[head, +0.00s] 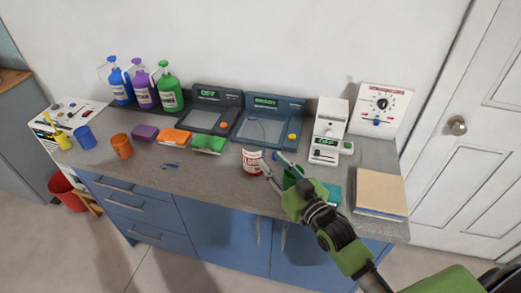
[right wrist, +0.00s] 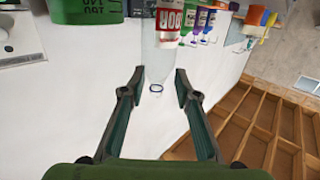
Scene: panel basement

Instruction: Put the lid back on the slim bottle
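A clear slim bottle with a red and white label (head: 252,162) stands near the counter's front edge; its clear upper part is hard to make out in the head view. In the right wrist view the bottle (right wrist: 169,42) appears upside down, its dark-rimmed neck end between and beyond my fingertips. My right gripper (head: 273,161) is open, its fingers apart and nothing gripped, just right of the bottle. It also shows in the right wrist view (right wrist: 159,82). I cannot make out the lid for certain. My left gripper is not in view.
A green lettered container (right wrist: 85,12) is close beside the bottle. Small blue pieces (head: 171,165) lie on the counter, left of the bottle. Orange (head: 122,146) and blue (head: 84,137) cups stand further left. A white device (head: 329,130) and tan board (head: 381,192) are right.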

